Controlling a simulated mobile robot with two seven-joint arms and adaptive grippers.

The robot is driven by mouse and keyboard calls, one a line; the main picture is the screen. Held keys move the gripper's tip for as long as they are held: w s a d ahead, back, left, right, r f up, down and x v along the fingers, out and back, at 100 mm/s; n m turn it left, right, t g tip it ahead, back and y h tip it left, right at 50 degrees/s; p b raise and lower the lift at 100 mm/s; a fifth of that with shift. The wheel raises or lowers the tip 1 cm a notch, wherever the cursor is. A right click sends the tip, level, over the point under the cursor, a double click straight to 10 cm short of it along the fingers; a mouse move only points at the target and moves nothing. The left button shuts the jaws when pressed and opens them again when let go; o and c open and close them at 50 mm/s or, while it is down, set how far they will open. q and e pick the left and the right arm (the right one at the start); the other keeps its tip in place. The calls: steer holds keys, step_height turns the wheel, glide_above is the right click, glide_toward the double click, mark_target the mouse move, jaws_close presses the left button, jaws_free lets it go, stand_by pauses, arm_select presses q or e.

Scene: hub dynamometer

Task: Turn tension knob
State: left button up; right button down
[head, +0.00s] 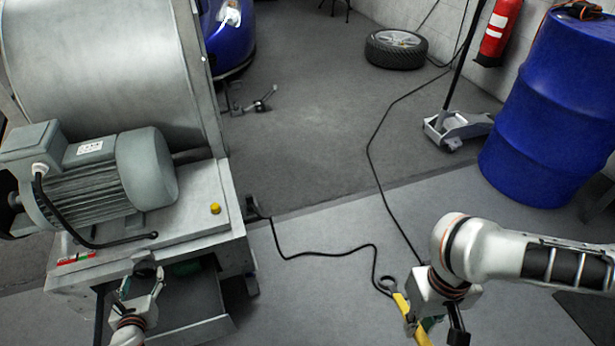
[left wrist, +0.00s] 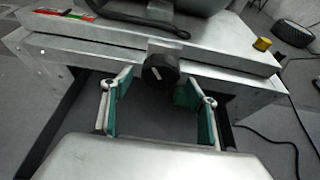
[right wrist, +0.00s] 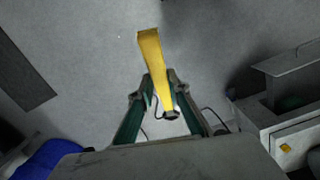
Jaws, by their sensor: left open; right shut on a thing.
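The tension knob (left wrist: 160,68) is black and round with a white pointer mark. It sits on the front edge of the metal machine bed, and its dark top also shows in the head view (head: 147,270). My left gripper (head: 141,290) is open, with its green-padded fingers (left wrist: 163,95) on either side of the space just in front of the knob. I see no finger touching it. My right gripper (head: 425,312) is shut on a yellow bar-shaped tool (right wrist: 152,58), held out over the floor, away from the machine. Its yellow body also shows in the head view (head: 402,306).
A grey motor (head: 95,185) and a large drum (head: 105,70) stand on the machine bed. A yellow button (head: 215,208) is at the bed's right corner. A black cable (head: 320,252) crosses the floor. A blue barrel (head: 550,110) stands at the right. The floor between is mostly clear.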

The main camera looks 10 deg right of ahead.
arm_select(q)
steer(key=shift+b+x, duration=0.3)
steer(key=shift+x, duration=0.7)
arm_select(e)
steer(key=shift+s+f, duration=0.2)
steer(key=shift+f, duration=0.25)
steer(key=shift+s+f, duration=0.2)
steer(key=shift+f, duration=0.25)
arm_select(q)
steer(key=shift+w+a+f, duration=0.1)
steer(key=shift+w, duration=0.35)
arm_select(e)
steer(key=shift+s+f, duration=0.1)
steer(key=shift+f, duration=0.1)
arm_select(q)
steer(key=c, duration=1.1)
arm_select(e)
steer(key=shift+s+f+g, duration=0.1)
steer(key=shift+f+g, duration=0.05)
steer(key=shift+g, duration=0.15)
